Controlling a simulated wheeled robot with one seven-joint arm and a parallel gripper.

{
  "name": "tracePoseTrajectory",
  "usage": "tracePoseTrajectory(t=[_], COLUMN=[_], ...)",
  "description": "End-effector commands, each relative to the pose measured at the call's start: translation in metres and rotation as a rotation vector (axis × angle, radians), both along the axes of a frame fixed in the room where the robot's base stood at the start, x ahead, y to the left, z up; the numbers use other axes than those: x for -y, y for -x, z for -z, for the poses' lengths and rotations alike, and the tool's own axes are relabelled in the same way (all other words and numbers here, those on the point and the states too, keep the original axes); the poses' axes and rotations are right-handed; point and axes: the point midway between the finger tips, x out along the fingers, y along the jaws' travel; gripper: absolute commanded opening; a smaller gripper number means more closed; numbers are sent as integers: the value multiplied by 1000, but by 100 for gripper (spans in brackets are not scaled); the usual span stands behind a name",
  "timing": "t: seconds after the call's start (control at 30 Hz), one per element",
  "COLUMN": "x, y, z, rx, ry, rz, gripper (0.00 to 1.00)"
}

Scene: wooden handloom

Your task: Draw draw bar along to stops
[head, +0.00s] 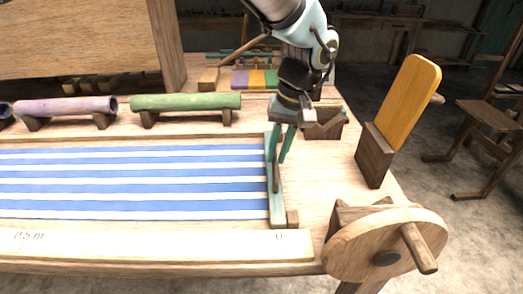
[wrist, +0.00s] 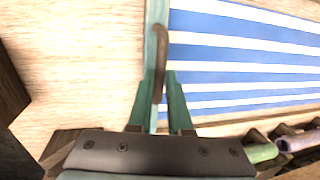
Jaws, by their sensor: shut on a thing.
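The draw bar (head: 278,205) is a narrow pale teal bar across the right end of the blue-and-white striped cloth (head: 150,184). A curved brown handle (head: 275,176) stands along it. My gripper (head: 279,160) reaches down from above with its teal fingers at the far part of the handle. In the wrist view the bar (wrist: 150,40) runs up the picture along the cloth's edge. My gripper (wrist: 159,82) has one finger on each side of the brown handle (wrist: 161,60) and is shut on it. The exact contact is partly hidden between the fingers.
A ruler strip (head: 150,245) marked 0 and 0.5 m runs along the near edge; the bar is near 0. A small brown block (head: 292,219) sits beside the bar's near end. A wooden crank wheel (head: 385,245) and an upright orange paddle (head: 407,100) stand right. Green (head: 186,102) and purple rolls lie behind.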

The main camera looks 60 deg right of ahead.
Motion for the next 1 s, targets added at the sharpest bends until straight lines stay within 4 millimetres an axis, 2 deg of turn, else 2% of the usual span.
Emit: tracePoseTrajectory(t=[0.37, 0.4, 0.67, 1.0], x=[5, 5, 4, 4], y=[6, 6, 5, 5], z=[-2, -2, -1, -6], rx=[-8, -8, -6, -3], ry=[13, 13, 10, 6], rz=[3, 3, 2, 1], gripper=[0, 18, 47, 47])
